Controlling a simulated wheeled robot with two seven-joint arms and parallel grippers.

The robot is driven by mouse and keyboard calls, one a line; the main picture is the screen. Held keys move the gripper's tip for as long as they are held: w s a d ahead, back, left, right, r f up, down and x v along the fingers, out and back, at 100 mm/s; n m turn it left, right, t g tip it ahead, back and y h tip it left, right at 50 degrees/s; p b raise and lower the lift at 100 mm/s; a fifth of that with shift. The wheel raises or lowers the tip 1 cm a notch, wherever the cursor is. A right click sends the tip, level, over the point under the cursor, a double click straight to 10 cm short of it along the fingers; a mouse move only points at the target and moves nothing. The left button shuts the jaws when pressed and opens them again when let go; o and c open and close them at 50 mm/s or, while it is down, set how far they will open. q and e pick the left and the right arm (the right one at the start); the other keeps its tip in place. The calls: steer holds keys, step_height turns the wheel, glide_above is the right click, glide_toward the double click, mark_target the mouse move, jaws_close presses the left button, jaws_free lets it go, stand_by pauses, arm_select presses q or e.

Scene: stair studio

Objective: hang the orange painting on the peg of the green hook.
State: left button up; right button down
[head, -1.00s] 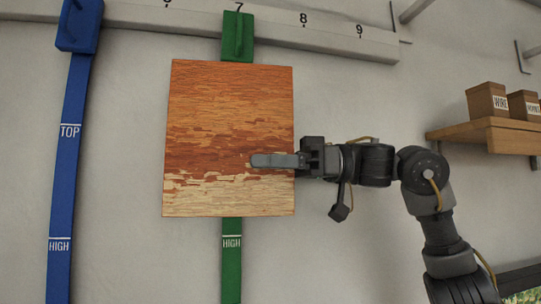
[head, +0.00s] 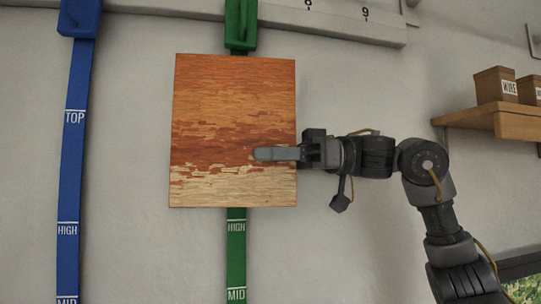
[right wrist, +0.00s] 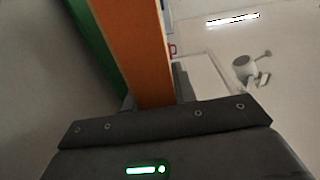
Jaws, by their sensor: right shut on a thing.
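The orange painting (head: 232,110) is a flat panel with orange-brown streaks and a pale lower band. My right gripper (head: 277,154) is shut on its right edge in the head view, one finger lying across its face. The painting is upright in front of the green strap (head: 236,255), which shows below it. The green hook (head: 240,24) is just above the painting's top edge; its peg is hard to make out. In the right wrist view the painting's edge (right wrist: 146,50) rises from the jaws, beside a green strip (right wrist: 97,40). My left gripper is not in view.
A blue hook (head: 80,17) with a blue strap (head: 73,170) hangs at the left. A pale numbered rail (head: 330,20) runs along the top. A wooden shelf (head: 510,121) with boxes (head: 495,88) is at the right. The wall between is clear.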

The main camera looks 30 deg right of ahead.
steer(key=shift+f, duration=0.2)
stand_by(0.4)
steer(key=c, duration=1.1)
jaws_free()
steer(key=shift+o, duration=0.2)
steer(key=shift+d, duration=0.1)
steer(key=shift+s+d+b, duration=0.1)
steer(key=shift+d+b, duration=0.2)
steer(key=shift+b, duration=0.1)
steer(key=b+v, duration=0.2)
steer(key=v, duration=0.8)
